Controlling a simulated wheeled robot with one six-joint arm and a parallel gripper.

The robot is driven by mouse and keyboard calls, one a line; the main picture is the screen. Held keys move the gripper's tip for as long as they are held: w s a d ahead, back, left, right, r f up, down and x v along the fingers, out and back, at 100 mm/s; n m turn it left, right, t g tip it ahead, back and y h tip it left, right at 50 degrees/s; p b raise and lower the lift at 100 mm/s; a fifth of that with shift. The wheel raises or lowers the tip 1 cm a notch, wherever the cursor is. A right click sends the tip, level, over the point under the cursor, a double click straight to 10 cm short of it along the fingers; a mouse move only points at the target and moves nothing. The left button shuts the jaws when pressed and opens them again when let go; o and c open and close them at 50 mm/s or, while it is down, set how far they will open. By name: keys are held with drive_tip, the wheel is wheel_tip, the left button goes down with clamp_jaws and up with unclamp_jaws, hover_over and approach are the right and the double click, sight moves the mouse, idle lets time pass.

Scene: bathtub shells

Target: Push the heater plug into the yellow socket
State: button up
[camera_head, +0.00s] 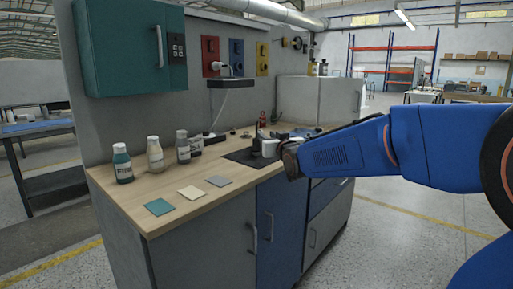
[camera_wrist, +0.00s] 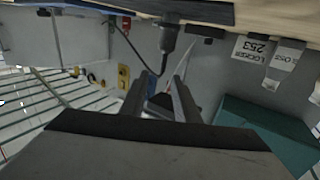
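The yellow socket (camera_head: 262,58) is on the grey wall panel, right of the blue and red ones. It also shows in the wrist view (camera_wrist: 124,76), where the scene is upside down. An upright black plug-like object (camera_head: 256,146) stands on the dark mat; a similar black object with a thin end shows in the wrist view (camera_wrist: 170,36), beyond my fingertips. I cannot tell if it is the heater plug. A white plug-like piece (camera_head: 224,70) with a white cable is by the dark wall shelf. My gripper (camera_wrist: 160,83) is open, its fingers apart and seemingly empty, low over the bench.
The red socket (camera_head: 211,56) and blue socket (camera_head: 237,57) are left of the yellow one. A teal cabinet (camera_head: 128,48) hangs at left. Bottles (camera_head: 155,155) and flat coloured squares (camera_head: 159,207) are on the bench's left part. Small items clutter the bench near my gripper.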

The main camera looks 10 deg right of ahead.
sight(257, 141)
drive_tip(key=shift+w+a+f, duration=0.1)
drive_tip(key=shift+w+a, duration=0.2)
drive_tip(key=shift+w, duration=1.4)
drive_tip(key=shift+w+a+r, duration=0.1)
drive_tip(key=shift+w+a, duration=0.15)
drive_tip(key=shift+w, duration=1.5)
drive_tip(key=shift+w+a+f, duration=0.1)
drive_tip(key=shift+w+a, duration=0.2)
drive_tip(key=shift+w, duration=1.4)
clamp_jaws()
